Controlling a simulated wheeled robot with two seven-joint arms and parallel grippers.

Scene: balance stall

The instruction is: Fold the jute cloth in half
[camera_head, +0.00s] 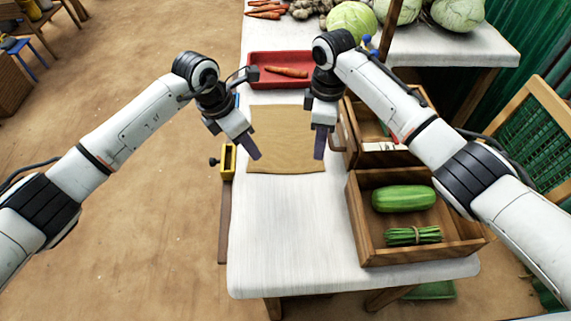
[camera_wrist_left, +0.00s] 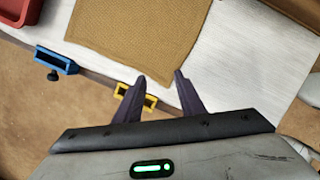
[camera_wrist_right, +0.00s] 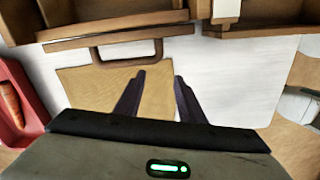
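The tan jute cloth (camera_head: 285,140) lies flat and unfolded on the white table in the head view. My left gripper (camera_head: 252,155) is above the cloth's left edge, open and empty. In the left wrist view its two fingers (camera_wrist_left: 160,82) are apart, with the cloth (camera_wrist_left: 140,35) beyond them. My right gripper (camera_head: 319,155) is above the cloth's right edge. In the right wrist view its fingers (camera_wrist_right: 158,78) are apart and empty, and part of the cloth (camera_wrist_right: 85,90) shows beside and between them.
A red tray (camera_head: 262,84) with a carrot (camera_head: 287,72) stands behind the cloth. A wooden crate (camera_head: 365,252) holds a green gourd (camera_head: 403,198) and a bundle of green stalks (camera_head: 413,236) at right. A yellow clamp (camera_head: 228,162) sits on the left table edge. The front table (camera_head: 290,240) is bare.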

